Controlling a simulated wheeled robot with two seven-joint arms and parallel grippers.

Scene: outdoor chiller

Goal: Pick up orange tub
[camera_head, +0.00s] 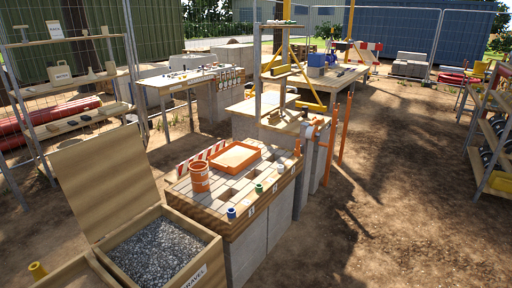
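An orange bucket-like tub (200,180) with dark marks on its side stands upright on the near wooden-topped block bench (250,208). Right behind it lies a shallow orange rectangular tray (221,166) with a light tan inside. The bucket stands near the bench's left side, close to the tray's near left corner; I cannot tell whether they touch. Neither of my grippers is in view.
An open gravel box (208,238) with a raised lid (97,180) stands at the left of the bench. A red-white striped board (200,156) stands behind. Bare dirt on the right is free.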

